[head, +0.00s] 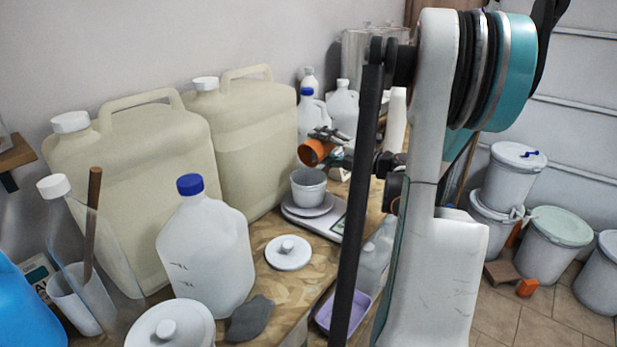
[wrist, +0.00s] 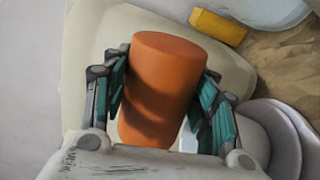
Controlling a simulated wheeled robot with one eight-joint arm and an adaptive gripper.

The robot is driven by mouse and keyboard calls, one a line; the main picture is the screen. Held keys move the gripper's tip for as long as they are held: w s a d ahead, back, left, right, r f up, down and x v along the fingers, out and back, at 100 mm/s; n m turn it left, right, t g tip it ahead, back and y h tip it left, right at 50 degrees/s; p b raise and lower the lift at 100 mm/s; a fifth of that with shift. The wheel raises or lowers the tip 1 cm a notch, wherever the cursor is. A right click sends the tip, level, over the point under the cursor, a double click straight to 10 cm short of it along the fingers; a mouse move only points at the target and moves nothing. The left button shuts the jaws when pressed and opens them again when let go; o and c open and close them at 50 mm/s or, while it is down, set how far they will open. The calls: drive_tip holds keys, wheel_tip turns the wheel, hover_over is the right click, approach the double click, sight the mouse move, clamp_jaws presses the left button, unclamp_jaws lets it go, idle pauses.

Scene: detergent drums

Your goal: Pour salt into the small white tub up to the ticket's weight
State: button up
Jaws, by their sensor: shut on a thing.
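My gripper (head: 328,140) is shut on an orange cup-like container (head: 314,152), which is tilted on its side. In the wrist view the container (wrist: 163,95) sits between the two teal-padded fingers (wrist: 165,75) of my gripper. In the head view its darker end faces left, above and near the rim of the small white tub (head: 308,188). The tub stands upright and open on a white scale (head: 318,221) with a round pan. No falling salt is visible. The salt level and the scale's reading cannot be made out.
A white knobbed lid (head: 288,252) lies in front of the scale. Large beige canisters (head: 250,140) stand behind and to the left. A blue-capped jug (head: 205,250) stands at front left. My arm hides much of the bench's right side. White buckets (head: 556,240) stand on the floor.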

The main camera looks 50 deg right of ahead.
drive_tip(key=shift+a+r+n, duration=0.45)
drive_tip(key=shift+n, duration=0.55)
idle(3.5)
drive_tip(key=f+m, duration=0.1)
drive_tip(key=d+f+m, duration=0.1)
drive_tip(key=m, duration=0.1)
drive_tip(key=shift+d, duration=0.25)
drive_tip(key=shift+a+r+m, duration=0.1)
drive_tip(key=shift+r+m, duration=0.05)
drive_tip(key=shift+m, duration=0.15)
